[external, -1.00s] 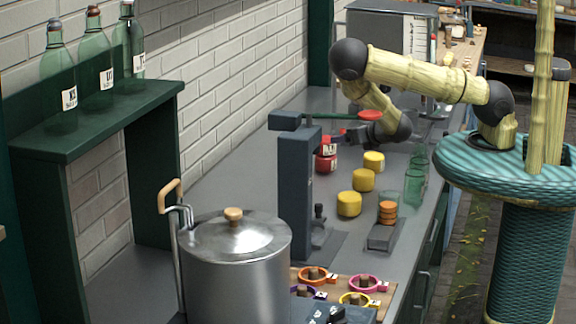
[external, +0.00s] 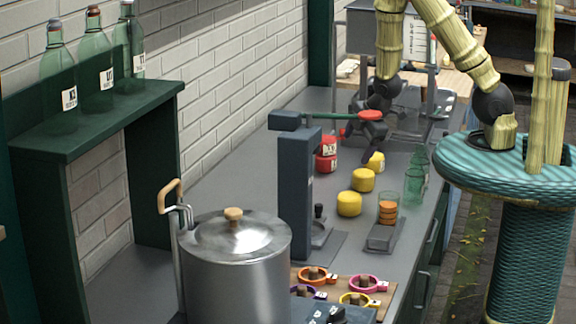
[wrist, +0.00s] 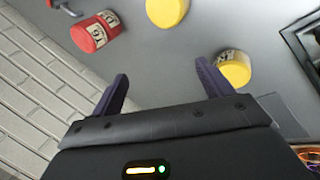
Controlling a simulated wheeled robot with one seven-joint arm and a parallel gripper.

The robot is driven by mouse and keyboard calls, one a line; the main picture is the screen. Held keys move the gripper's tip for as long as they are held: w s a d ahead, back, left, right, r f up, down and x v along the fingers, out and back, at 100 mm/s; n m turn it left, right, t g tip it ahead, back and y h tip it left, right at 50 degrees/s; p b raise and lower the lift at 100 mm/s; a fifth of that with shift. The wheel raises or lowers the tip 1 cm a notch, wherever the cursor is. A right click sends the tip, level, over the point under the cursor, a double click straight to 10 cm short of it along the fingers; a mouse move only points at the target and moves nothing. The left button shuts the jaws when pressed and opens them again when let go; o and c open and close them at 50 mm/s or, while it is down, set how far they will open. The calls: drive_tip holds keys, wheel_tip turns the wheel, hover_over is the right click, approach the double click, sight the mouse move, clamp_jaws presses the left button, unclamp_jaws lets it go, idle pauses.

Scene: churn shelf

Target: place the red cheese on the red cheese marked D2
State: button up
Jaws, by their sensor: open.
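Two red cheeses seem to stand one on the other beyond the press, an upper one (external: 328,146) with a pale label and a lower one (external: 325,164). The label's marking is too small to read in the external view. In the wrist view a labelled red cheese (wrist: 89,38) lies at upper left; its lettering is tilted and unclear, and I cannot separate two cheeses there. My gripper (external: 376,138) hangs above the counter to the right of the red cheeses, apart from them. Its two fingers (wrist: 160,85) are spread with nothing between them.
Yellow cheeses (external: 363,180) stand in a row right of the red ones, one partly behind my gripper. The press (external: 296,190) with its red-ended lever (external: 371,115) stands in front.

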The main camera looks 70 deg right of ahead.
drive_tip(key=s+a+r+m+g+y, duration=0.1)
drive_tip(key=s+a+r+m, duration=0.2)
drive_tip(key=s+r+m, duration=0.1)
drive_tip(key=s+a+r+m+g+y, duration=0.1)
drive_tip(key=s+a+r+m, duration=0.2)
drive_tip(key=r+m, duration=0.2)
wheel_tip(320, 180, up, 3)
drive_tip(key=shift+s+a+r+m+y, duration=0.15)
drive_tip(key=shift+s+a+m+y, duration=0.05)
drive_tip(key=shift+s+m+y, duration=0.2)
idle(0.4)
